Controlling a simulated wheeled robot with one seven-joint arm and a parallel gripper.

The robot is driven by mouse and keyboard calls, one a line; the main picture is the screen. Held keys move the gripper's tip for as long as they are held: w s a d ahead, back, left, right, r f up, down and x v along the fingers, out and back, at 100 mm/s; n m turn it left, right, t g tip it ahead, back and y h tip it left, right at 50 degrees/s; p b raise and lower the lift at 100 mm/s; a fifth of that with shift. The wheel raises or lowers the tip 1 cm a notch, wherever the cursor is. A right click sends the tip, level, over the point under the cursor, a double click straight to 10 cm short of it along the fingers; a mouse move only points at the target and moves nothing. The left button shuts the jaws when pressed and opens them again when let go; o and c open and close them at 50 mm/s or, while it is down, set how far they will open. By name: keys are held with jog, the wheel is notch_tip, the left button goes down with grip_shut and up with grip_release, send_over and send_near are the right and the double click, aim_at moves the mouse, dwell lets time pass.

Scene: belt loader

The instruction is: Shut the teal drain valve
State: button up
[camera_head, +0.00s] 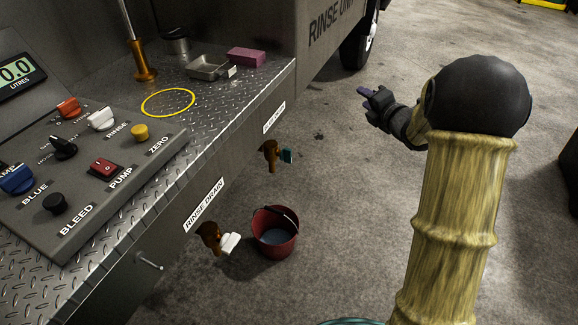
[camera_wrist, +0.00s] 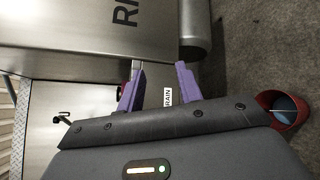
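The teal drain valve has a brass body (camera_head: 270,153) and a small teal handle (camera_head: 287,156). It sticks out from the front panel of the metal unit, below a small white label (camera_head: 274,117). The handle stands at the right of the body, and I see no stream from it. I cannot make it out in the wrist view. My gripper (camera_head: 366,94) is to the right of the valve and well apart from it, over open floor. In the wrist view its two purple fingers (camera_wrist: 160,88) are spread with nothing between them.
A white-handled brass valve (camera_head: 216,239) sits below the RINSE DRAIN label (camera_head: 204,205). A red bucket (camera_head: 275,232) with bluish liquid stands on the floor beside it. A thin handle (camera_head: 149,261) juts from the panel. A black wheel (camera_head: 359,42) is behind.

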aim_at(289, 149)
jog(key=s+a+f+n+g+y+b, duration=0.1)
jog(key=f+n+g+y+b, duration=0.3)
jog(key=f+n+b, duration=0.5)
jog(key=s+a+f+n+g+y+b, duration=0.1)
jog(key=a+f+n+g+y+b, duration=0.2)
jog(key=f+n+y+b, duration=0.3)
notch_tip(289, 149, down, 7)
jog(key=n+g+b, duration=0.1)
jog(key=n+b, duration=0.2)
jog(key=n, duration=0.4)
jog(key=shift+s+a+f+y, duration=0.15)
jog(key=shift+s+a+y, duration=0.1)
jog(key=shift+a+y, duration=0.1)
jog(key=shift+a, duration=0.15)
jog(key=b+x, duration=0.2)
jog(key=x, duration=0.3)
jog(key=b+x, duration=0.2)
jog(key=x, duration=0.4)
jog(key=b+x, duration=0.1)
jog(key=x, duration=0.4)
jog(key=shift+a+f+b, duration=0.25)
jog(key=shift+f+b, duration=0.05)
jog(key=shift+b, duration=0.1)
jog(key=shift+w+a+r, duration=0.1)
jog(key=shift+w+a, duration=0.1)
jog(key=shift+a, duration=0.15)
grip_shut()
